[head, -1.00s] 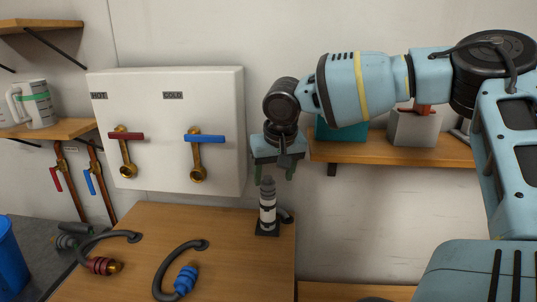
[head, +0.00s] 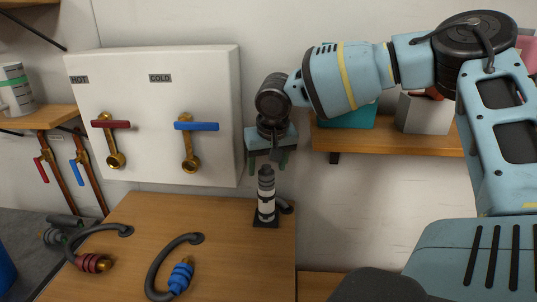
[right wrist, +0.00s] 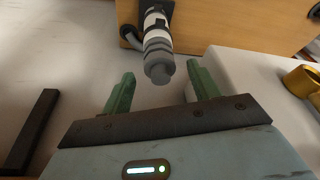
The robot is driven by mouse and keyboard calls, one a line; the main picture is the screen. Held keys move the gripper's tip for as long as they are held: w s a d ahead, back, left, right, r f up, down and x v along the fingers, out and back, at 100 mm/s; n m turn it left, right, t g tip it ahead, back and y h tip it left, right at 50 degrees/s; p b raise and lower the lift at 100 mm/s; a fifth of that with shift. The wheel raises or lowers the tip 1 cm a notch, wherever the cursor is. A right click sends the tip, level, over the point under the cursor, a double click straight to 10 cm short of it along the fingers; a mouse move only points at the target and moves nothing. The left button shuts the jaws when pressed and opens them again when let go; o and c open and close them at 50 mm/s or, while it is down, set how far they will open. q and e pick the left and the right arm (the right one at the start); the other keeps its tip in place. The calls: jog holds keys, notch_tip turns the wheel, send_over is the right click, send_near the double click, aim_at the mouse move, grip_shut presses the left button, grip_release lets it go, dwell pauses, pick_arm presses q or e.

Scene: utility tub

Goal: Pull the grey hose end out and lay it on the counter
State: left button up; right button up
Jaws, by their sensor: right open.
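The grey hose end (head: 266,187) stands upright in a dark square base at the counter's right back edge, with white bands on its body. In the right wrist view the hose end (right wrist: 159,58) points between my fingers. My right gripper (head: 267,165) is open just above its tip, pointing down. In the right wrist view the green fingers of the gripper (right wrist: 158,85) stand on both sides of the tip, apart from it. The wooden counter (head: 225,265) is below. My left gripper is not in view.
A red-ringed hose (head: 92,262) and a blue-ringed hose (head: 178,277) lie on the counter's left and middle. The white valve panel (head: 150,140) is behind, left of my gripper. A shelf (head: 390,140) with boxes is right. Counter space near the hose end is clear.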

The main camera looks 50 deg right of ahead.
aim_at(266, 172)
jog(key=x, duration=0.3)
jog(key=shift+d+f, duration=0.1)
jog(key=shift+f, duration=0.1)
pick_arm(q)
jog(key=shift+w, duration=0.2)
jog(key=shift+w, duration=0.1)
pick_arm(e)
jog(key=shift+c, duration=0.3)
jog(key=c, duration=1)
jog(key=shift+c, duration=0.2)
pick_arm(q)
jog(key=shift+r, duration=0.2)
pick_arm(e)
jog(key=shift+r, duration=0.55)
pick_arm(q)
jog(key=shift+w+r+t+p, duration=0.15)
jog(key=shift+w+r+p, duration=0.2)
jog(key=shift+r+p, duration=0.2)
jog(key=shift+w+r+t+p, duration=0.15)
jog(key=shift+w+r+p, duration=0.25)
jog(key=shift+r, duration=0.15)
pick_arm(e)
jog(key=shift+r, duration=2.8)
